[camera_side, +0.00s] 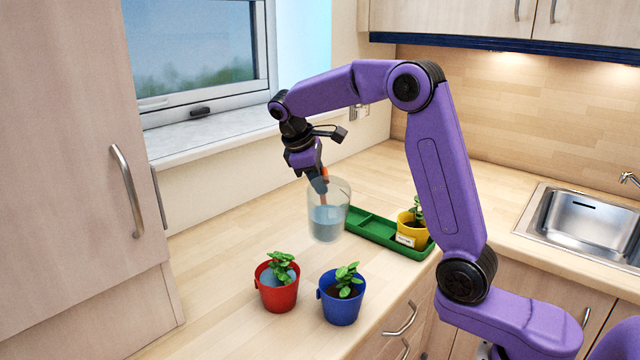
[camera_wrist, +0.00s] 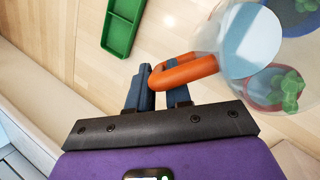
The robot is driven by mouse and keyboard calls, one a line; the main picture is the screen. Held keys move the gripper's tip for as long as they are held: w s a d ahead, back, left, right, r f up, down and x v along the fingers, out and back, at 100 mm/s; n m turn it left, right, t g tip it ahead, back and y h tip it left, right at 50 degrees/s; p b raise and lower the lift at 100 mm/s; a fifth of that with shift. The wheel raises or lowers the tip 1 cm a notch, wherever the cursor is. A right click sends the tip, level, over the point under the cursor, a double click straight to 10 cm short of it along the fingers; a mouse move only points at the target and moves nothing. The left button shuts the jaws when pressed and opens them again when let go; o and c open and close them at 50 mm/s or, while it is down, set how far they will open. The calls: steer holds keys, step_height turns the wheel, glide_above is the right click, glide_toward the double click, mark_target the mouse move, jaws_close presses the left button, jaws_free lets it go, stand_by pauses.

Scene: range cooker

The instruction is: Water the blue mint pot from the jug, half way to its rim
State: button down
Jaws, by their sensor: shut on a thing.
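My gripper (camera_side: 319,184) is shut on the orange handle (camera_wrist: 185,71) of a clear jug (camera_side: 329,208). The jug is held about upright above the counter, behind the pots, with bluish water in its lower part. The blue mint pot (camera_side: 341,309) stands on the counter in front of the jug and slightly right, with dark soil showing around its green plant. In the wrist view the jug (camera_wrist: 236,42) covers part of the blue pot (camera_wrist: 298,14). No stream leaves the jug.
A red pot (camera_side: 276,295) with a plant stands left of the blue pot, and a grey-blue, water-like surface shows inside it. A green divided tray (camera_side: 372,226) holds a yellow pot (camera_side: 409,232) at its right end. A sink (camera_side: 585,221) is at far right. Counter at left is clear.

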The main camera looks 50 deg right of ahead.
steer(key=shift+r+t+h, duration=0.3)
steer(key=shift+r+h, duration=0.05)
steer(key=shift+h, duration=0.05)
steer(key=shift+r+t, duration=0.2)
steer(key=shift+t, duration=0.1)
stand_by(0.6)
steer(key=shift+s+a+r+m+h, duration=0.1)
steer(key=shift+r+m+h, duration=0.1)
steer(key=shift+m+h, duration=0.1)
steer(key=shift+s+a+r+t+h, duration=0.1)
steer(key=shift+r+t+h, duration=0.15)
steer(key=shift+t+h, duration=0.05)
steer(key=shift+s+a+r+t, duration=0.1)
steer(key=shift+r+t, duration=0.2)
stand_by(1.0)
steer(key=shift+s+a+r+h, duration=0.1)
steer(key=shift+s+r+h, duration=0.1)
steer(key=shift+h, duration=0.3)
stand_by(0.5)
steer(key=shift+s+a+r+m+t+h, duration=0.1)
steer(key=shift+a+r+m+t+h, duration=0.1)
steer(key=shift+m+t+h, duration=0.15)
steer(key=shift+s+a+r+t, duration=0.1)
steer(key=shift+s+r+t, duration=0.05)
steer(key=shift+t, duration=0.2)
